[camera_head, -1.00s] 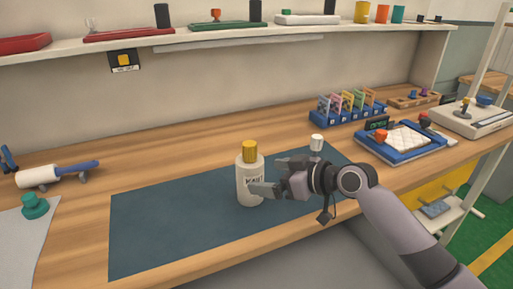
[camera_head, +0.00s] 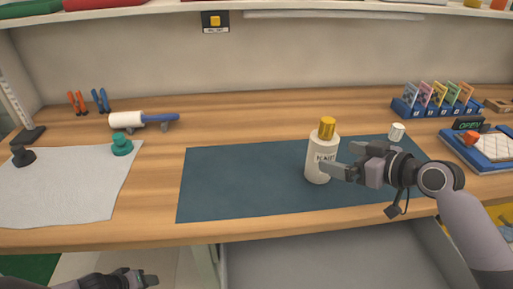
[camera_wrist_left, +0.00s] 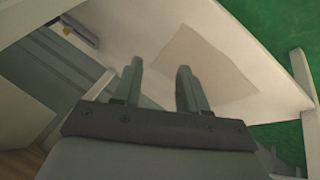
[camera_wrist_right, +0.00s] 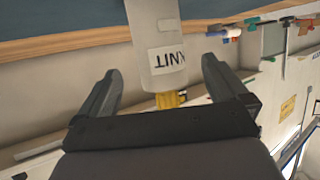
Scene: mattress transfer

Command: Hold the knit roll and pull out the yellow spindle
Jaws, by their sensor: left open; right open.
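The knit roll (camera_head: 321,160) is a cream cylinder with a "KNIT" label, standing upright on the dark blue mat (camera_head: 240,180). The yellow spindle (camera_head: 327,127) shows at its top end. My right gripper (camera_head: 335,160) is open, with its fingers at the roll in the head view. The right wrist view (camera_wrist_right: 155,90) shows the roll (camera_wrist_right: 155,45) and the yellow spindle (camera_wrist_right: 170,99) between and beyond the open fingers; contact is unclear. My left gripper (camera_head: 148,279) is low at the bottom left, below the table front. In the left wrist view its open fingers (camera_wrist_left: 158,80) are empty.
A white roller with a blue handle (camera_head: 140,120) lies on a stand at the back left. A grey cloth (camera_head: 70,190) with a teal knob (camera_head: 122,146) covers the left side. A white-capped item (camera_head: 397,131) and a blue card rack (camera_head: 435,105) stand right.

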